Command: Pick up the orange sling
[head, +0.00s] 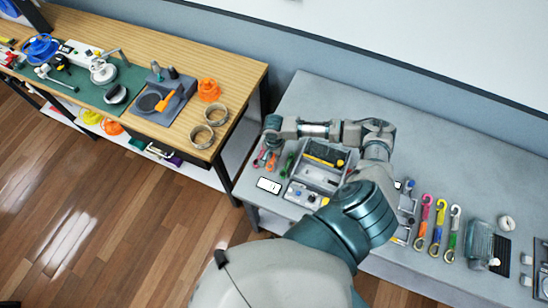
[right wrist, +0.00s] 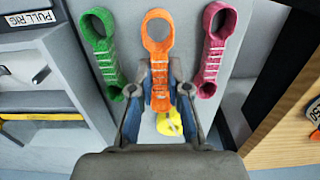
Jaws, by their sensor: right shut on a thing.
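My left gripper is not in view.
A yellow piece (right wrist: 170,123) shows below the fingers. In the head view, a grey organiser tray (head: 320,178) and a white phone-like card (head: 268,186) are close to the gripper. A wooden bench (head: 235,75) with orange items and rings stands to the left, across a gap.

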